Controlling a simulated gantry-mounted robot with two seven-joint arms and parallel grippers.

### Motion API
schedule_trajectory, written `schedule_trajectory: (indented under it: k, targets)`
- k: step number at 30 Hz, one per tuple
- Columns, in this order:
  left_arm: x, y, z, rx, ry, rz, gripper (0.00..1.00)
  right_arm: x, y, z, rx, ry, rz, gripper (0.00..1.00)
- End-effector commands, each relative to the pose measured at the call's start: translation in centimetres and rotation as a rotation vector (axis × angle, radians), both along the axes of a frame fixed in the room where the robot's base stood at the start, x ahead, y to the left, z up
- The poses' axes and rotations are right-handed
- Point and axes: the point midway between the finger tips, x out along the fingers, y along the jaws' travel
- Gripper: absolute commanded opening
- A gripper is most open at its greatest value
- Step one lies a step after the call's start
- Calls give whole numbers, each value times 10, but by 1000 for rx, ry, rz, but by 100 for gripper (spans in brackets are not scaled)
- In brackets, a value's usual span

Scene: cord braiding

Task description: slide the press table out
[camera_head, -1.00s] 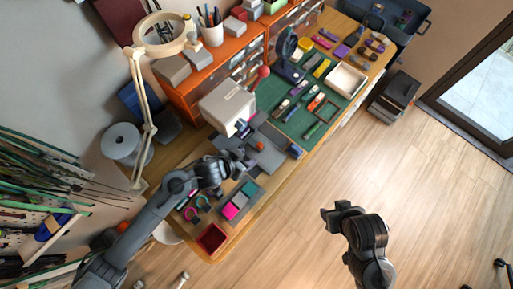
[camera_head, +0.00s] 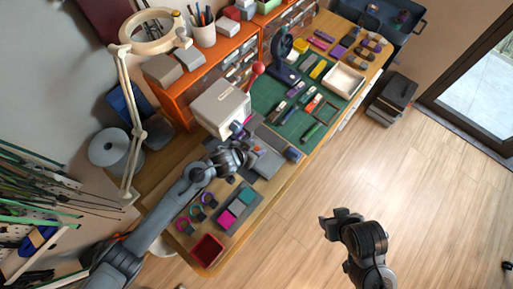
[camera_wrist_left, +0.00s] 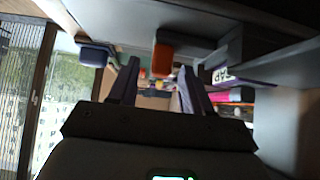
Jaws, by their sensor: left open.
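The press (camera_head: 222,107) is a beige box with a red ball on its lever, standing on the bench. Its grey press table (camera_head: 268,163) lies in front of it, low on the bench. My left gripper (camera_head: 247,155) is open at the near left side of the press table, and the arm hides part of that area. In the left wrist view my two fingers (camera_wrist_left: 156,88) stand apart, with an orange block (camera_wrist_left: 162,60) beyond them and nothing clearly held. I cannot tell whether they touch the table. My right gripper (camera_head: 336,221) hangs over the floor, its jaws unclear.
A dark blue block (camera_head: 292,154) sits at the press table's right end. A green mat (camera_head: 290,128) with several tools lies beyond. A grey tray with pink and teal blocks (camera_head: 228,218) and a red box (camera_head: 207,250) lie nearer.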

Motion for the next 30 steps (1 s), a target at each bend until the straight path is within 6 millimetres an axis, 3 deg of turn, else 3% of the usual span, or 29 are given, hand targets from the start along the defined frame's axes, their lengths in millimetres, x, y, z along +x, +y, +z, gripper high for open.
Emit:
schedule_trajectory:
  k: [16, 26, 30]
  targets:
    - [8, -6, -10, 1, -1, 0, 49, 0, -2, -5, -10, 1, 6, 49]
    - [8, -6, -10, 1, -1, 0, 0, 0, -1, -5, -3, 1, 2, 49]
    - [7, -7, -9, 1, 0, 1, 0, 0, 0, -4, 0, 1, 0, 49]
